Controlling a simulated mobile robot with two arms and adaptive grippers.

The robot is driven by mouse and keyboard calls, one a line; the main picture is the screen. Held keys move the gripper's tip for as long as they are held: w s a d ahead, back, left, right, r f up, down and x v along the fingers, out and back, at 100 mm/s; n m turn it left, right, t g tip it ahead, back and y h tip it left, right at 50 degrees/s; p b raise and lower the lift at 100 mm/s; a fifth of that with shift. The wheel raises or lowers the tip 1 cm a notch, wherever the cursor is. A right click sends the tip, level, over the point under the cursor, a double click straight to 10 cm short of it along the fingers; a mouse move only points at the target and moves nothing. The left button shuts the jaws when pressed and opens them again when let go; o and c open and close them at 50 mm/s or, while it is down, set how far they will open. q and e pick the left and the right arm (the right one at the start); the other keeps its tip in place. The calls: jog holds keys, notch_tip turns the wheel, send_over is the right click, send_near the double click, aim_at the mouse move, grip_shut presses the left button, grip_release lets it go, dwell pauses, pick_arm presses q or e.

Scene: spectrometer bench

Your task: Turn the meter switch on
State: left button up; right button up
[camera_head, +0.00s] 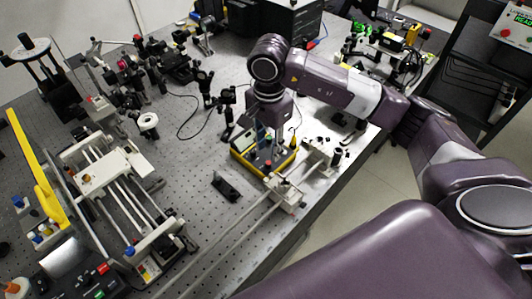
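The meter (284,163) is a yellow-edged box with a dark face and small coloured knobs or sockets, lying on the bench right of centre. My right arm comes in from the right, and my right gripper (266,134) points down over the back part of the meter. The gripper and wrist hide part of the meter's face. The switch cannot be made out. The fingertips are too small and covered to show whether they touch the meter or are open or shut. My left gripper is not in view.
The perforated optical bench (205,215) has free room left of the meter. A small black block (226,187) lies nearby. A rail with a white carriage (285,193) runs in front of the meter. Optical mounts stand behind. A white-railed stage (112,170) stands at left.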

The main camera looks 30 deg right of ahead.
aim_at(268, 163)
jog(key=f, duration=0.1)
jog(key=f+p, duration=0.1)
jog(key=shift+s+f, duration=0.3)
jog(key=shift+s, duration=0.05)
jog(key=shift+w+f, duration=0.25)
jog(key=shift+f, duration=1.15)
jog(key=c, duration=0.7)
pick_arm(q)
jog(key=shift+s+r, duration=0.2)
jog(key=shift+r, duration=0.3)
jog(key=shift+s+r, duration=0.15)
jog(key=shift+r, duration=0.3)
pick_arm(e)
grip_shut()
